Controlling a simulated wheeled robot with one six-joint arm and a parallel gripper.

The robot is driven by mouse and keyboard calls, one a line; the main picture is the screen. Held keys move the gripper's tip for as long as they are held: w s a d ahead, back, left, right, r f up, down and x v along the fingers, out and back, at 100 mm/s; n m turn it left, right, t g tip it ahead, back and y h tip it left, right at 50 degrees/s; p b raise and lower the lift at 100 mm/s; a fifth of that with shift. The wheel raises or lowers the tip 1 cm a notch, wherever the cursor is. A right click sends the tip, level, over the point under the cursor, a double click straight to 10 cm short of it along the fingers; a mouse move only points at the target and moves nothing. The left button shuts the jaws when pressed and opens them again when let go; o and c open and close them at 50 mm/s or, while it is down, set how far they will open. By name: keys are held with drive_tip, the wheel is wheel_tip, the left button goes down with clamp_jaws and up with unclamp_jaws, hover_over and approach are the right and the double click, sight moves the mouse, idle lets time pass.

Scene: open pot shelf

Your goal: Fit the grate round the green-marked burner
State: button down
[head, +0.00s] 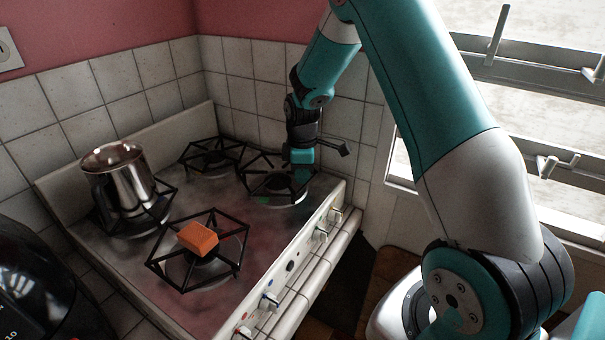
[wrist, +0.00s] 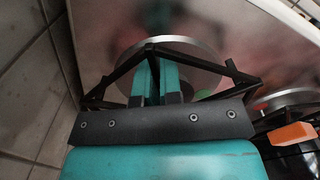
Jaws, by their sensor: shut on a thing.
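The green-marked burner is at the right back of the hob, with a pale ring (head: 290,204) and a green mark (head: 264,199) beside it. In the wrist view its ring (wrist: 190,44) and green mark (wrist: 205,93) show behind the grate. My gripper (head: 301,172) is shut on a black grate (head: 252,178) over this burner. In the wrist view the teal fingers (wrist: 155,82) close on a bar of the grate (wrist: 110,84). The ring shows partly outside the grate's bars. I cannot tell whether the grate touches the hob or hangs just above it.
A steel pot (head: 118,182) stands on the left burner's grate. An orange block (head: 198,238) lies on the front grate (head: 238,262). Another grate (head: 212,156) sits at the back. Knobs (head: 321,235) line the front edge. Tiled walls (head: 240,88) close in behind.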

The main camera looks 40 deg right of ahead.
drive_tip(key=shift+f+b, duration=0.35)
drive_tip(key=shift+f, duration=0.25)
idle(0.3)
drive_tip(key=c, duration=1.2)
unclamp_jaws()
drive_tip(key=shift+r, duration=0.1)
wheel_tip(320, 180, up, 17)
drive_tip(key=b, duration=0.3)
drive_tip(key=shift+r, duration=0.15)
drive_tip(key=s+a+r+m+y, duration=0.1)
drive_tip(key=s+a+y, duration=0.1)
drive_tip(key=s+a, duration=1.2)
drive_tip(key=s+a+f+m+y, duration=0.2)
drive_tip(key=s+a, duration=0.8)
drive_tip(key=s, duration=0.3)
drive_tip(key=shift+s, duration=0.3)
